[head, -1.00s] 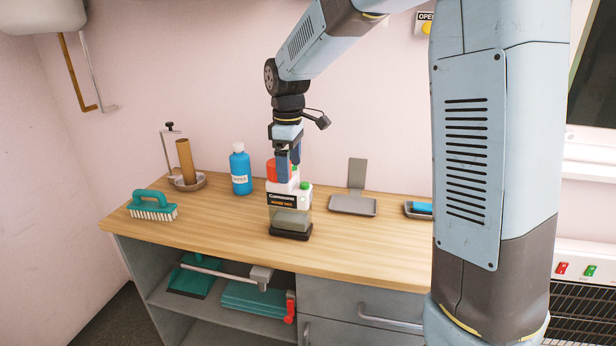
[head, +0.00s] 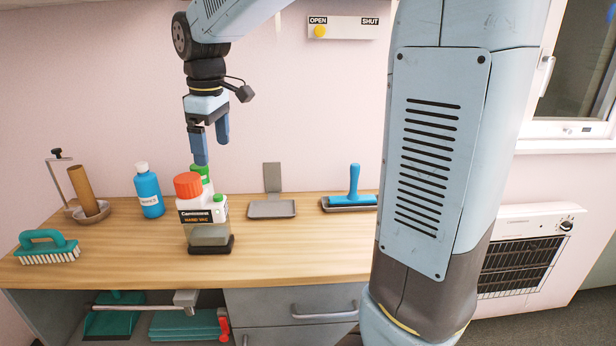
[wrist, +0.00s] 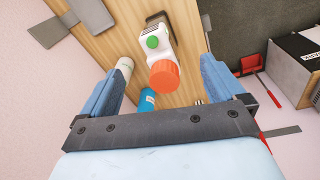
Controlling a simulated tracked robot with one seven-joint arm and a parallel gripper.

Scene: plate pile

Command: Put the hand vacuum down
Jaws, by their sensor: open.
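The wooden counter (head: 290,251) is clear in front.

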